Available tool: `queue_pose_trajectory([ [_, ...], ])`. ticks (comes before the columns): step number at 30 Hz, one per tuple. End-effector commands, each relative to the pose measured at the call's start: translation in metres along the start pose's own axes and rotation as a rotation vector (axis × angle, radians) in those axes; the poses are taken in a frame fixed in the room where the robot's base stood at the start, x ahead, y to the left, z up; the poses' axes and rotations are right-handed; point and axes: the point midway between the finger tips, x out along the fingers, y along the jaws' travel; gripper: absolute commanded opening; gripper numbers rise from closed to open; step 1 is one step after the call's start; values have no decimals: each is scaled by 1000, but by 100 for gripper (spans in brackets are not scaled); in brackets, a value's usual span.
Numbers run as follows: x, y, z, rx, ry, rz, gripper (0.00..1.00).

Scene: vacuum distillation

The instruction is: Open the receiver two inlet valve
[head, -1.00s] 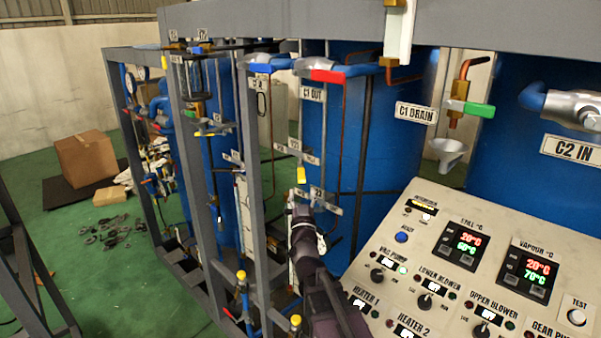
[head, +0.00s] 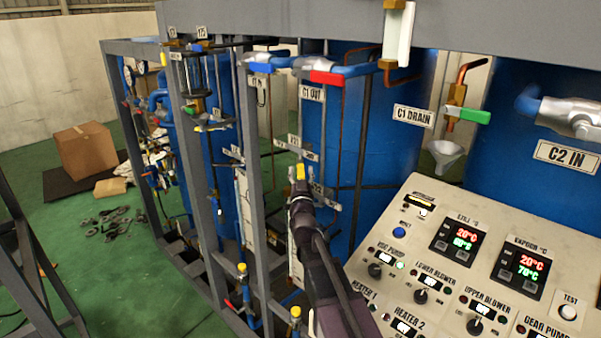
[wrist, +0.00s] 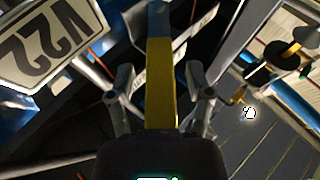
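A yellow valve handle (wrist: 160,85) stands in the middle of the wrist view, between the two fingers of my gripper (wrist: 161,95). There is a gap on both sides of it, so the gripper is open and not touching it with either finger. A white tag reading V22 (wrist: 52,38) is at the upper left. In the head view the yellow handle (head: 300,172) shows just above the end of my arm, among small tags on the rack. The fingers are too small to make out there, and my arm hides the valve area below.
Grey frame posts (head: 255,190) and thin pipes stand close left of my arm. The control panel (head: 470,255) is at the right. A blue column (head: 325,130) rises behind. Another yellow-capped valve (head: 295,312) sits low beside my arm.

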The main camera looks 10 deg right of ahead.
Motion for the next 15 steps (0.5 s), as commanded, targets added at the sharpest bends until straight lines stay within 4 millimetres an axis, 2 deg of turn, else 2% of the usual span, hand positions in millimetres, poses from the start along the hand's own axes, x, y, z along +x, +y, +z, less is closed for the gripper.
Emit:
queue_pose_trajectory([
  [1,0,0,0,0,0,0,45],
  [3,0,0,0,0,0,0,24],
  [6,0,0,0,0,0,0,0],
  [15,0,0,0,0,1,5,0],
])
